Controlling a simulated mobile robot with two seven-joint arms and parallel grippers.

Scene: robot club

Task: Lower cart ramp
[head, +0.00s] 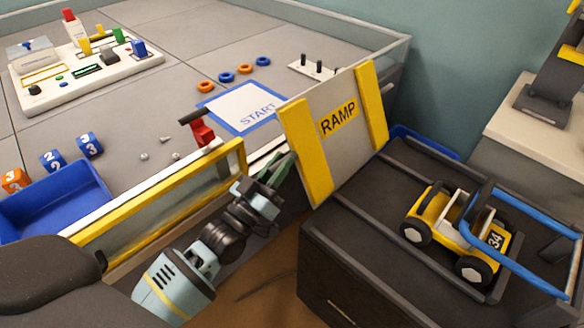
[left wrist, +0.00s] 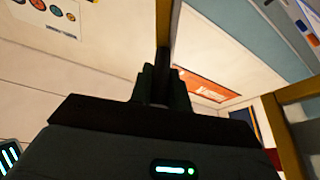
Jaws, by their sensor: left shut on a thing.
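The ramp (head: 350,140) is a grey panel with yellow side strips and the word RAMP. In the head view it stands steeply tilted between the arena and the dark cart (head: 345,225). My left gripper (head: 281,167) is at the ramp's left yellow edge, shut on it. In the left wrist view the dark fingers (left wrist: 162,88) close on a thin upright edge. A yellow toy car (head: 455,232) with number 34 sits on the cart top, behind a blue rail. My right gripper is not in view.
The arena has a START pad (head: 240,108), orange and blue rings (head: 245,70), and a pegged block (head: 318,68). A yellow-framed clear wall (head: 165,205) runs along its near side. A red clamp (head: 203,132) and a blue bin (head: 60,200) are near that wall.

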